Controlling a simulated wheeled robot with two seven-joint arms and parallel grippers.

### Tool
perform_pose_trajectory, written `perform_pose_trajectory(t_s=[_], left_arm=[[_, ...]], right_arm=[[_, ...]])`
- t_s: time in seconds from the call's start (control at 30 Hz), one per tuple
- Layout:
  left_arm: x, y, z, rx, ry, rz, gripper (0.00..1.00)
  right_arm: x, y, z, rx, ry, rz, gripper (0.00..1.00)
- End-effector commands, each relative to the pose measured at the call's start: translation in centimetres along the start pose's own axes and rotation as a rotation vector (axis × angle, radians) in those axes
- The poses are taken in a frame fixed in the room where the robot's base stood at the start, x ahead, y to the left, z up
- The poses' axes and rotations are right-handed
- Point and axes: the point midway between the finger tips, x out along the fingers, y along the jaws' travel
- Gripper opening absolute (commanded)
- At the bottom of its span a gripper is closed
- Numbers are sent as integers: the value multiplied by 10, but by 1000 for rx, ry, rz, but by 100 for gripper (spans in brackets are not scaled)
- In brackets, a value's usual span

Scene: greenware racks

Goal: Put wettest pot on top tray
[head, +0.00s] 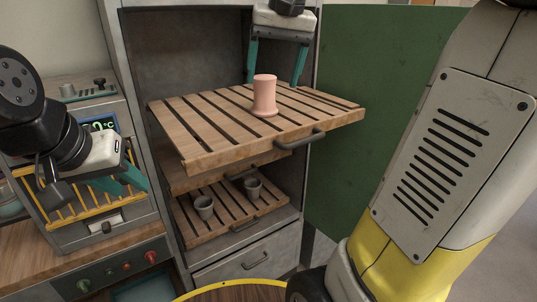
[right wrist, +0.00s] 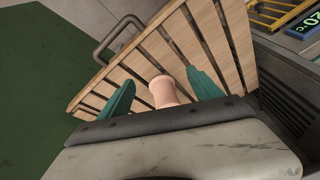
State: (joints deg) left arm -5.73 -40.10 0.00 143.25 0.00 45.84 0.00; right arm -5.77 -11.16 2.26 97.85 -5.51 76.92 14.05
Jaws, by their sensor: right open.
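A pink, waisted pot (head: 264,95) stands upright on the slatted wooden top tray (head: 345,112), which is pulled out of the cabinet. In the right wrist view the pot (right wrist: 163,92) shows between the fingers, its lower part hidden by my gripper body. My right gripper (head: 273,80) is open over the tray, behind the pot, with a finger to each side; no grip on it shows. Its fingers also show in the right wrist view (right wrist: 160,80). My left gripper (head: 128,178) hangs at the left in front of a grey device, away from the pots. Its jaw opening is unclear.
Another tray edge (head: 185,180) lies between. A drawer (head: 245,265) is below. The grey device (head: 75,235) with yellow rack stands left; a green panel (head: 375,90) stands right.

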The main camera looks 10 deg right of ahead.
Motion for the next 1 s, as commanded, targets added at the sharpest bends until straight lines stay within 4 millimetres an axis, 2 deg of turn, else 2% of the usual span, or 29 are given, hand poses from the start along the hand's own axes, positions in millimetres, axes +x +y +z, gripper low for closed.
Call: perform_pose_trajectory(t_s=[0.03,0.2,0.3,0.4,0.6,1.0], left_arm=[[0,0,0,0,0,0,36],[0,0,0,0,0,0,36],[0,0,0,0,0,0,36],[0,0,0,0,0,0,36],[0,0,0,0,0,0,36],[0,0,0,0,0,0,36]], right_arm=[[8,4,25,-24,29,-17,74],[49,10,96,-107,136,-72,74],[71,12,126,-137,185,-92,74],[87,14,147,-157,218,-104,74],[101,15,163,-172,244,-112,74],[101,15,163,-171,242,-112,74]])
